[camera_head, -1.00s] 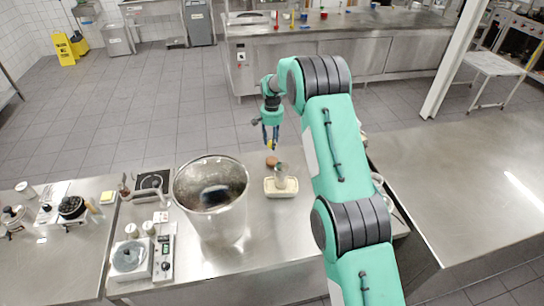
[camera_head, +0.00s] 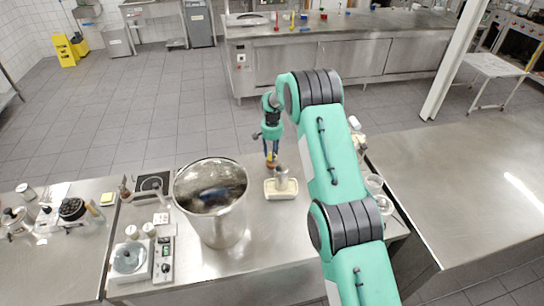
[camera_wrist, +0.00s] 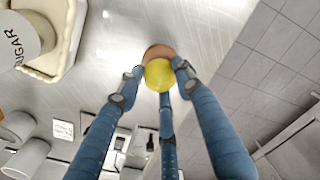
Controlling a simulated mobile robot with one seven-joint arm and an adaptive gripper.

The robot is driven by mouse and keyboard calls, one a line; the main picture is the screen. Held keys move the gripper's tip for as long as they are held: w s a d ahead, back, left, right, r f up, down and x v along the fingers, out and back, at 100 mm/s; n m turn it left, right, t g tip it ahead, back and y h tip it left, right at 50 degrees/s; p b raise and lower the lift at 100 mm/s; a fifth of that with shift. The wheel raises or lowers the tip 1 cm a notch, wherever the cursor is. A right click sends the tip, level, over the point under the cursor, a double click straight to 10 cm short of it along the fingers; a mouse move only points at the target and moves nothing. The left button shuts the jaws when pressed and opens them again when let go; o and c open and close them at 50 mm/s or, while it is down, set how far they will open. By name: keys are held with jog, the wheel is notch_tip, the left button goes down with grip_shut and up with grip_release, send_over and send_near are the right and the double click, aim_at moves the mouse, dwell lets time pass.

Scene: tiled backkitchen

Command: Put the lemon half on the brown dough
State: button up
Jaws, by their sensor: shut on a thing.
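My gripper (camera_head: 271,157) has its blue fingers shut on the yellow lemon half (camera_wrist: 159,76), which shows between the fingertips in the wrist view. The brown dough (camera_wrist: 157,50), a round brown lump, lies on the steel table. In the wrist view the lemon half covers much of the dough, with a brown edge showing past it. In the head view the fingertips are right at the dough, which they largely hide. I cannot tell whether the lemon half touches the dough.
A cream rectangular dish (camera_head: 271,193) with a grey container (camera_head: 281,179) is just in front of the gripper; the container reads "SUGAR" in the wrist view. A large steel pot (camera_head: 225,226) stands to the left. Glassware (camera_head: 374,184) stands right, behind my arm. The table's far edge is close behind the dough.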

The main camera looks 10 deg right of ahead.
jog(key=shift+f, duration=0.8)
jog(key=shift+f, duration=0.15)
jog(key=o, duration=1.1)
jog(key=shift+o, duration=0.2)
notch_tip(320, 180, up, 12)
jog(key=shift+b, duration=0.3)
jog(key=shift+r, duration=0.25)
